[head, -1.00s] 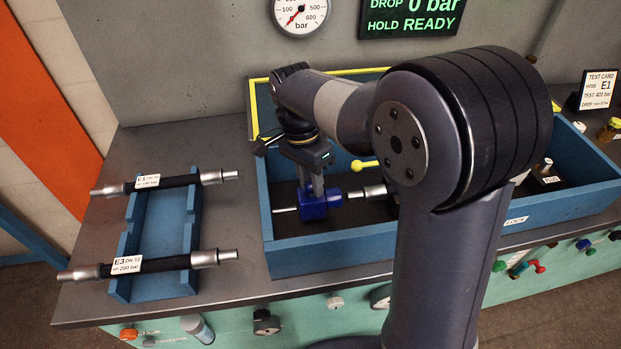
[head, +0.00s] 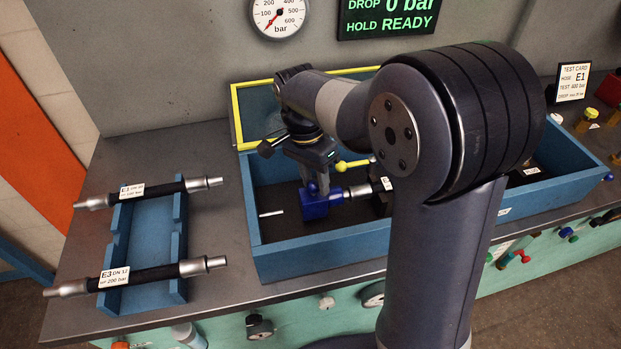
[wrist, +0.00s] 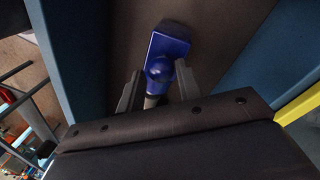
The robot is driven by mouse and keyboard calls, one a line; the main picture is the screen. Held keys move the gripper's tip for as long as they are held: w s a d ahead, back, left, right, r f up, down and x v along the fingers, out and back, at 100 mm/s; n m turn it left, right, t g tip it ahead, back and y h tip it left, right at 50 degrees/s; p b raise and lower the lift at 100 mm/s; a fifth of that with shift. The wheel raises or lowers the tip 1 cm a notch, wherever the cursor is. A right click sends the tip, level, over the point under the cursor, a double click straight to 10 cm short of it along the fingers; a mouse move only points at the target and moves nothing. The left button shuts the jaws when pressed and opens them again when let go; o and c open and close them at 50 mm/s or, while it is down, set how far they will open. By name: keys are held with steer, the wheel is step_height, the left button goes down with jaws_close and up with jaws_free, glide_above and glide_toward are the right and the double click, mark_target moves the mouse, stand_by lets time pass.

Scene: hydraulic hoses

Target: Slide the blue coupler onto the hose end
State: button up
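The blue coupler (head: 314,206) is inside the blue-walled bin, low over its dark floor. My gripper (head: 316,188) points down with its fingers on either side of the coupler's round upper part. The wrist view shows the coupler (wrist: 168,46) between the two fingers, which look closed on it. The silver hose end (head: 359,191) lies just right of the coupler, roughly in line with it. They look very close or touching; I cannot tell whether the end is inside the coupler. My arm hides the hose beyond its white tag.
The blue bin (head: 320,259) has walls around the work. A yellow-knobbed part (head: 352,163) sits just behind the hose end. A blue rack (head: 148,240) at left holds two tagged hoses.

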steer(key=shift+o, duration=1.3)
step_height(320, 180, up, 11)
steer(key=w+a, duration=0.1)
steer(key=shift+w+a+f, duration=0.2)
steer(key=shift+a, duration=0.05)
glide_toward(304, 197)
steer(key=d+f, duration=0.2)
steer(key=f, duration=0.1)
steer(key=d+f, duration=0.1)
steer(key=f, duration=0.1)
steer(key=shift+s+d, duration=0.2)
steer(key=shift+d, duration=0.05)
steer(key=a, duration=0.2)
steer(key=shift+s+a+f, duration=0.25)
steer(key=shift+a+f, duration=0.05)
steer(key=shift+a, duration=0.1)
steer(key=shift+s+a, duration=0.1)
steer(key=shift+a, duration=0.35)
